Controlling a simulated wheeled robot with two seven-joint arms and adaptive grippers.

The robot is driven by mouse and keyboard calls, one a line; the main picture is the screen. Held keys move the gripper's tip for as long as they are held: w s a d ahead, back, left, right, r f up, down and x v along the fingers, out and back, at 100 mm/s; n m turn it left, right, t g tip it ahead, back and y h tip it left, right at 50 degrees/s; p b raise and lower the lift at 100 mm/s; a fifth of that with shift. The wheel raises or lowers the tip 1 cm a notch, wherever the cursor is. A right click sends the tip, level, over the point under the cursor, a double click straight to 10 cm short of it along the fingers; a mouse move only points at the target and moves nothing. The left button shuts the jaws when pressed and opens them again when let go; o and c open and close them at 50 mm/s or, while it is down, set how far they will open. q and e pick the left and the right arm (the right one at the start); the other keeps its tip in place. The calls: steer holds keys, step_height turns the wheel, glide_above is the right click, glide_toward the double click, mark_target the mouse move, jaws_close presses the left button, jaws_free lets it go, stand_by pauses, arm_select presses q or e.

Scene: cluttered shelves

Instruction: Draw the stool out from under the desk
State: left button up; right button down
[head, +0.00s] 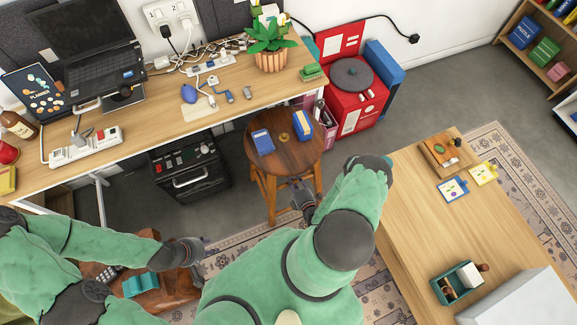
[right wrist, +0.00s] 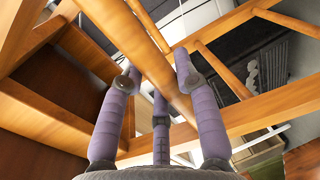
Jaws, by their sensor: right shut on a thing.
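The round wooden stool (head: 284,158) stands at the front of the desk (head: 150,117), near its right end. The back of its seat is close to the desk's front edge. Two blue boxes (head: 262,141) and a small yellowish round thing (head: 284,136) lie on the seat. My right gripper (head: 302,197) is at the stool's near side, below the seat. In the right wrist view its purple fingers (right wrist: 155,90) are shut around a wooden bar of the stool (right wrist: 135,45). My left gripper (head: 197,252) is at lower left, away from the stool; its jaw opening is unclear.
A black cabinet-like unit (head: 190,175) stands under the desk, left of the stool. A red record player (head: 350,85) is behind right. A wooden table (head: 420,220) stands at right. A brown seat (head: 178,290) holds a remote and a teal item below my left gripper.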

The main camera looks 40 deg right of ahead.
steer(key=shift+f+v, duration=0.2)
steer(key=shift+v, duration=0.75)
steer(key=shift+f+v, duration=0.15)
steer(key=shift+v, duration=0.85)
steer(key=shift+f+v, duration=0.2)
steer(key=shift+v, duration=0.75)
steer(key=shift+s, duration=0.1)
steer(key=c, duration=0.9)
jaws_free()
steer(key=v, duration=1.2)
